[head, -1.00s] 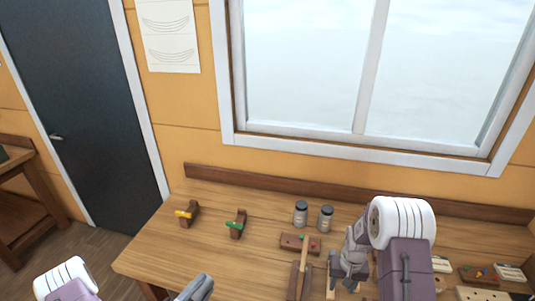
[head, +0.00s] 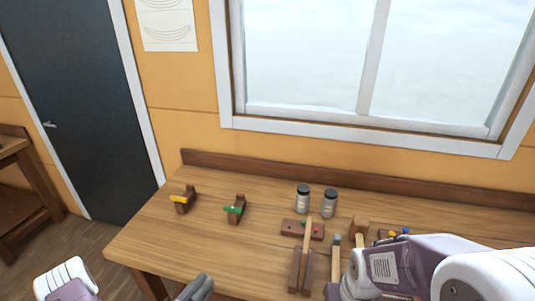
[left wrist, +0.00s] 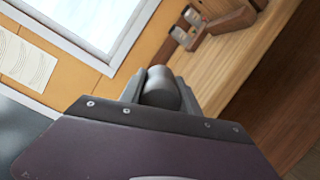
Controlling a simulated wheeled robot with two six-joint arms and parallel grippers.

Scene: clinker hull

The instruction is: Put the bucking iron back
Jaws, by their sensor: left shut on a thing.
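My left gripper (head: 195,288) is at the bottom edge of the head view, in front of the bench's near left part. In the left wrist view it is shut on a dark grey, rounded piece (left wrist: 160,88), which looks like the bucking iron. Most of that piece is hidden by the gripper. I cannot tell which place belongs to the iron. My right gripper is hidden; only its arm shows at the lower right.
Two grey jars (head: 303,198) (head: 329,203) stand towards the back. More tools crowd the right. The bench's left front is clear.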

